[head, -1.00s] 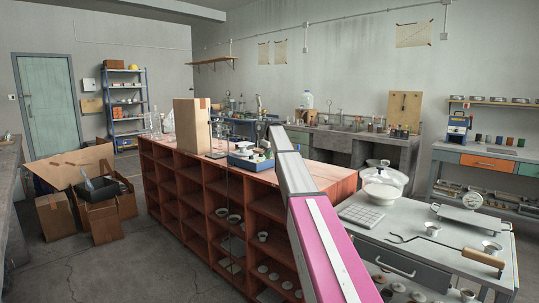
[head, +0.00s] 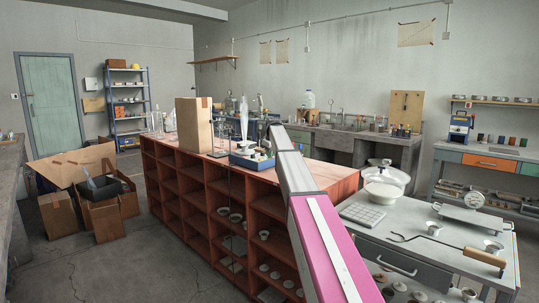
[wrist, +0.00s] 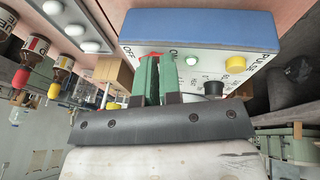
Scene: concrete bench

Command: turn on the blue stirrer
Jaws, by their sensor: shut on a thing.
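The blue stirrer (wrist: 205,28) fills the upper middle of the wrist view, with a blue body and a pale front panel lettered OFF, ON and PULSE. A yellow button (wrist: 236,59) and a dark round knob (wrist: 214,88) are on the panel. My gripper (wrist: 158,62) has green fingers close together at the panel, between OFF and ON. It is shut on what seems to be the stirrer's switch, mostly hidden between the fingers. In the head view my arm hides the gripper, and I cannot tell the stirrer apart there.
A blue item with small white things (head: 250,161) and a cardboard box (head: 194,125) stand on the red shelf unit (head: 207,190). In the wrist view, several labelled bottles (wrist: 32,50) and white round pieces (wrist: 70,27) are at left. A grey table (head: 375,235) stands at right.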

